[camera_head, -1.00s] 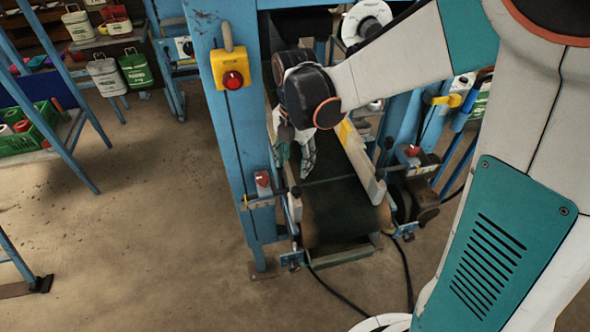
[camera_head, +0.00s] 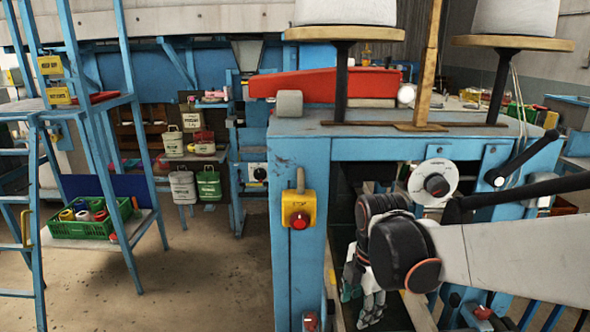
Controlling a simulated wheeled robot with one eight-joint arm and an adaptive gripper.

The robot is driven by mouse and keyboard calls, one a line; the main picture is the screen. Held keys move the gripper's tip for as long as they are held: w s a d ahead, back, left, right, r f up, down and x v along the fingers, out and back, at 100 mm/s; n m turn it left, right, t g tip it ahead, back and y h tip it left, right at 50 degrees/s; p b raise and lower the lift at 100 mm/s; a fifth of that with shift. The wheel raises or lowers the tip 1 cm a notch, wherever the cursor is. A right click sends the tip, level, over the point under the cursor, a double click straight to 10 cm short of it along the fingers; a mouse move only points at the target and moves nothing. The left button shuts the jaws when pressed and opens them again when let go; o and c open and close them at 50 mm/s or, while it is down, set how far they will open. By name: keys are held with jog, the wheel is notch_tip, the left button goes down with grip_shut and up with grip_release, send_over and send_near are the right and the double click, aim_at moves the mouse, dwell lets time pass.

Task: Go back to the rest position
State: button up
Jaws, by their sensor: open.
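My gripper (camera_head: 361,296) hangs at the end of my arm, low in the opening of the blue machine frame (camera_head: 297,235). Its fingers point down and are apart, with nothing seen between them. Below it lies the dark conveyor belt, of which only a part shows beside the wooden side rail (camera_head: 418,309). My wrist hides some of the opening behind it. The lower part of the belt is out of the picture.
A yellow stop box (camera_head: 298,209) with a red button is on the frame's left post. A white dial (camera_head: 434,182) and black levers are close to my arm. Thread cones (camera_head: 345,12) stand on top.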

jog(key=s+d+r+m+t, duration=0.2)
jog(key=s+m, duration=0.4)
jog(key=m, duration=0.5)
jog(key=s+d+r+m+t+b, duration=0.1)
jog(key=s+d+r+m+t, duration=0.2)
jog(key=s+m, duration=0.3)
jog(key=m+t, duration=0.1)
jog(key=m, duration=0.4)
jog(key=shift+s+r, duration=0.35)
jog(key=shift+s, duration=0.05)
jog(key=shift+w+f, duration=0.1)
dwell(0.5)
